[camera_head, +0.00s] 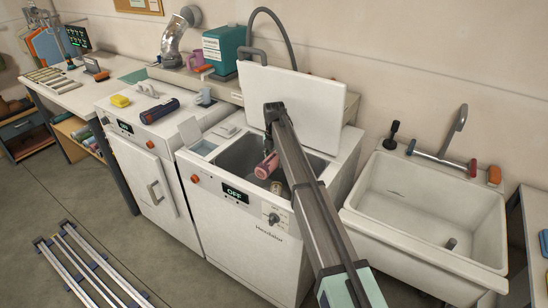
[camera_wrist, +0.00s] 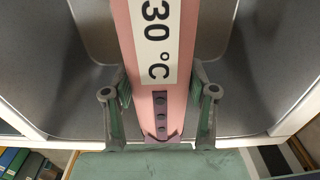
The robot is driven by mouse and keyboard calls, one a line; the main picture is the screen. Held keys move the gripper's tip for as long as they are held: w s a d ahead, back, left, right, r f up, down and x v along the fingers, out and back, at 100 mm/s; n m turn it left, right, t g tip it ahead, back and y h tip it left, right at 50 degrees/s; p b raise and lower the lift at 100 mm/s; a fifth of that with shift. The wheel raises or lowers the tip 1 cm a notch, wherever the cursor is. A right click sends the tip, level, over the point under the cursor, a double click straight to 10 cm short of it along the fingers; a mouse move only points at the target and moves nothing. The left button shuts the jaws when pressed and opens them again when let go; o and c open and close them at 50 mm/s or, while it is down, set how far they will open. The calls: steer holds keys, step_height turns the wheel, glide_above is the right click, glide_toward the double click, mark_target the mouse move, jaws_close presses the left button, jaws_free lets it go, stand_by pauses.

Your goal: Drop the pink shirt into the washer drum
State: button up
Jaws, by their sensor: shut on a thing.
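The pink shirt (camera_head: 266,166) shows as a small rolled pink shape at the washer's open top, partly hidden by my arm. In the wrist view the shirt (camera_wrist: 180,100) is a long pink strip with a white "30 °C" label and dark studs. My gripper (camera_wrist: 160,88) is shut on it, one finger on each side. The washer (camera_head: 240,228) has its white lid (camera_head: 300,98) raised. Its grey drum (camera_head: 236,158) is open below the shirt, and grey walls (camera_wrist: 62,70) surround the shirt in the wrist view. How deep the shirt hangs is unclear.
A sink (camera_head: 425,215) stands to the right. Metal rails (camera_head: 90,268) lie on the floor at left.

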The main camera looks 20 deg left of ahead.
steer(key=o, duration=1.3)
steer(key=shift+o, duration=0.2)
